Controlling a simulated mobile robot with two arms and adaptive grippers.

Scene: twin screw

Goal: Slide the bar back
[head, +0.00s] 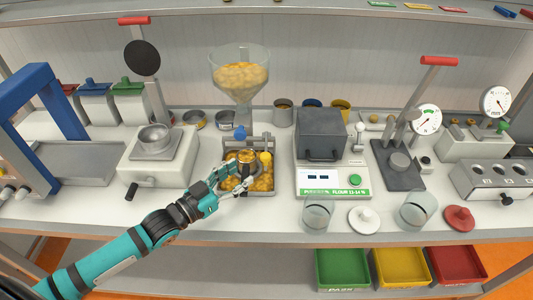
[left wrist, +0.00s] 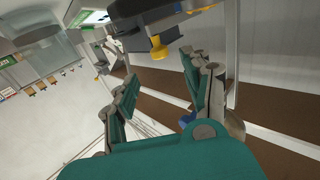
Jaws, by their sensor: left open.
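A grey metal frame (head: 270,145) stands on the bench below a clear hopper. A blue knob (head: 238,132) and a yellow knob (head: 265,157) are on it; I cannot tell for certain which part is the bar. The yellow knob (left wrist: 159,50) hangs from a grey bar-like piece (left wrist: 165,12) in the left wrist view, beyond the fingertips. My left gripper (head: 236,178) is at the front of the frame, its fingers apart and nothing seen between them; in the left wrist view the open fingers (left wrist: 163,90) show too. The gripper hides part of the frame's lower front. My right gripper is not in view.
The hopper (head: 240,72) holds yellow pieces, and more yellow pieces (head: 264,183) lie within the frame. A white machine with a cup (head: 155,165) stands to the left, a white scale-like box (head: 333,180) to the right. Glass cups (head: 317,215) stand near the front edge.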

